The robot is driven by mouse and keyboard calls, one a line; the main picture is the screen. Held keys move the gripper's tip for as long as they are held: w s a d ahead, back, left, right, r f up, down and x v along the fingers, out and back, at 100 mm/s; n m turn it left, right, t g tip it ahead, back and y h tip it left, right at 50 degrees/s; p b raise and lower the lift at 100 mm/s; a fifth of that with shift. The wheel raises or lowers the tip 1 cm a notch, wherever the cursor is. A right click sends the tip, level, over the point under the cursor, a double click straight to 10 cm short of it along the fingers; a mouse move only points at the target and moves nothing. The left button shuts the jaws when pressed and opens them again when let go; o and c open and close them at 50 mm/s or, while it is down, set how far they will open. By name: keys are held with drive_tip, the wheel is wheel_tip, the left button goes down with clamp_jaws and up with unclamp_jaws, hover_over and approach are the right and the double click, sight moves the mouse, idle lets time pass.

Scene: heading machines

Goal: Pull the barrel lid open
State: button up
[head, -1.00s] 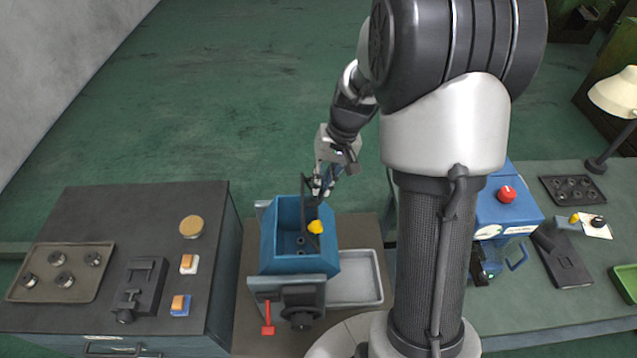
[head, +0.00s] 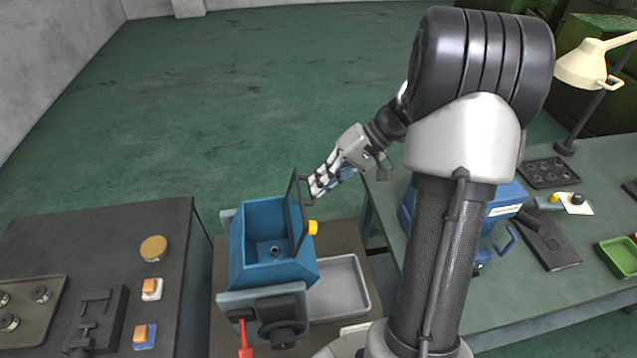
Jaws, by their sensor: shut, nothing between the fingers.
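The blue open-topped barrel box (head: 240,245) stands on its machine, and I can see down into its inside. Its lid is a thin dark framed panel (head: 293,187), raised and standing steeply at the box's right side. A yellow knob (head: 313,228) sticks out to the right of the panel, low down. My gripper (head: 312,190) is shut and holds nothing. Its tips are just right of the lid's upper part, at the outer side; I cannot tell whether they touch it.
A pale empty tray (head: 345,288) lies right of the box. A red lever (head: 243,340) and a dark round knob (head: 283,337) are at the front. A dark cabinet (head: 100,235) stands left, a green-topped bench (head: 480,320) right. The floor behind is clear.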

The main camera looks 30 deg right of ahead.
drive_tip(key=o, duration=0.5)
drive_tip(key=shift+a+f, duration=0.2)
drive_tip(key=shift+a, duration=0.1)
drive_tip(key=shift+d+f+p+v, duration=0.15)
drive_tip(key=shift+p+v, duration=1.85)
drive_tip(key=shift+v, duration=1.35)
drive_tip(key=shift+d+f+p+v, duration=0.1)
drive_tip(key=shift+p+v, duration=1.85)
drive_tip(key=shift+v, duration=1.4)
drive_tip(key=shift+d+f+p+v, duration=0.15)
drive_tip(key=shift+p+v, duration=1.85)
drive_tip(key=shift+v, duration=1.35)
drive_tip(key=v, duration=1.2)
drive_tip(key=shift+w, duration=0.15)
